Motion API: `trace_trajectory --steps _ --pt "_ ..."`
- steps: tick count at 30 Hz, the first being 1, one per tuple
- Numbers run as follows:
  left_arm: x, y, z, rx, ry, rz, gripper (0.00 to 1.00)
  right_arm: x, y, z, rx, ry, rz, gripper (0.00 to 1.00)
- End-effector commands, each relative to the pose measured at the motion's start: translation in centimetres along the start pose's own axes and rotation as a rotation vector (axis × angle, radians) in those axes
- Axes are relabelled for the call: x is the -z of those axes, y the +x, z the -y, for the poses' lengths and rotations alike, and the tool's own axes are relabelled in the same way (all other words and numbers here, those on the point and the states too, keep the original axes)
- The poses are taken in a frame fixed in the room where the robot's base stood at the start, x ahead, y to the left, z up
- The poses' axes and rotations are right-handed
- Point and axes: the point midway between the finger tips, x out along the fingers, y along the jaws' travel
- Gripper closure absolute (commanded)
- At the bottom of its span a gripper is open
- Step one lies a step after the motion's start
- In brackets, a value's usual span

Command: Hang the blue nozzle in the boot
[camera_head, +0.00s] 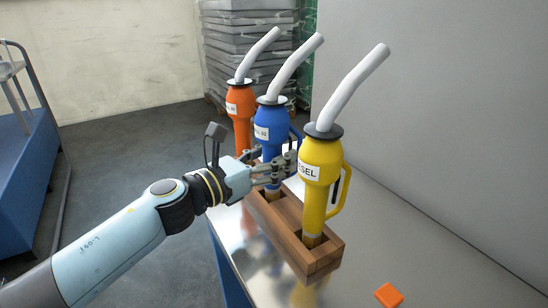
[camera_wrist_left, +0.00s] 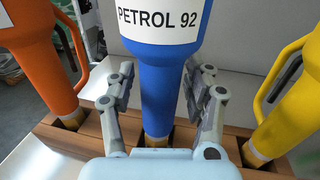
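The blue nozzle (camera_head: 271,118), labelled PETROL 92, stands upright, spout down, in the middle slot of a wooden holder (camera_head: 322,256). A light curved hose rises from its top. In the left wrist view its blue body (camera_wrist_left: 160,85) runs down between my fingers, and its spout end enters the dark slot. My left gripper (camera_head: 280,170) is open, one finger on each side of the blue body. Small gaps show between the fingers and the body. My right gripper is not in view.
The orange nozzle (camera_head: 240,108) and the yellow nozzle (camera_head: 322,180) stand in the slots on either side, close to my left gripper. An orange square piece (camera_head: 388,295) lies on the shiny table (camera_head: 430,250). A grey wall (camera_head: 450,100) rises behind.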

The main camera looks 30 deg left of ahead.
Motion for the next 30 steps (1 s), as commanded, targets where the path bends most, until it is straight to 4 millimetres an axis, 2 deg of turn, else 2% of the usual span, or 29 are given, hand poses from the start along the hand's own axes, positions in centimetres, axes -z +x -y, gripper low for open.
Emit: trace_trajectory --steps 2,11,30 --pt "0.00 -0.02 -0.01 0.000 0.000 0.000 0.60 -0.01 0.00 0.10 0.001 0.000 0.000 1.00" --pt "-0.01 -0.03 -0.01 0.000 0.000 0.000 1.00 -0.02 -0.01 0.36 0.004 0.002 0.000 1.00" --pt "0.11 -0.11 0.00 0.000 0.000 -0.003 1.00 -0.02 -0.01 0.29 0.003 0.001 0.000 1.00"
